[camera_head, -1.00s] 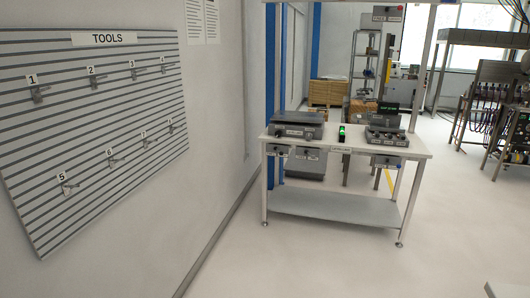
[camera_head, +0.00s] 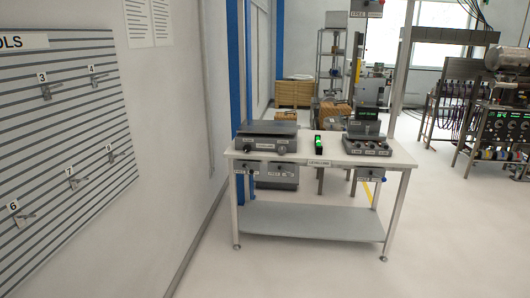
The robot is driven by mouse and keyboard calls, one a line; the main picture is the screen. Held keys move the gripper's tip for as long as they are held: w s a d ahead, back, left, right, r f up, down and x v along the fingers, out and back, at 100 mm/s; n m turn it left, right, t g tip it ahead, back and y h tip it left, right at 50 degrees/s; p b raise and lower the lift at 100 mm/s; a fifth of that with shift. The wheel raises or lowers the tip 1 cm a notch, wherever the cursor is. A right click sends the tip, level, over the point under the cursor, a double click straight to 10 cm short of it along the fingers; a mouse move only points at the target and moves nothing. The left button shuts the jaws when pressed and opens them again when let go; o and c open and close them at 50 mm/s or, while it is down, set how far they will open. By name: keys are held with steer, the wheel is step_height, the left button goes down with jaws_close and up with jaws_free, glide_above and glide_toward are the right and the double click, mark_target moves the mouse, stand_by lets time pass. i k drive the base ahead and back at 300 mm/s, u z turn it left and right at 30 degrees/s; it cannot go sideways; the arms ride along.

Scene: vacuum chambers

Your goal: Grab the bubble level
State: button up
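The bubble level looks to be the small black block with a bright green part (camera_head: 318,145), standing on the white workbench (camera_head: 402,158) between two grey devices. It is small in the view, so its details are hard to make out. A label plate sits on the bench's front edge just below it. My gripper is not in view.
A flat grey device (camera_head: 266,137) stands left of the green block and a grey control box (camera_head: 366,146) stands right of it. The tool board (camera_head: 60,130) hangs on the left wall. The floor (camera_head: 300,280) before the bench is clear.

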mark_target(319, 148)
steer(key=z, duration=0.2)
steer(key=i, duration=1.15)
steer(key=z, duration=0.15)
steer(key=k, duration=1.3)
steer(key=u, duration=0.4)
steer(key=i, duration=0.5)
steer(key=u, duration=0.65)
steer(key=i, duration=0.7)
steer(key=u, duration=0.15)
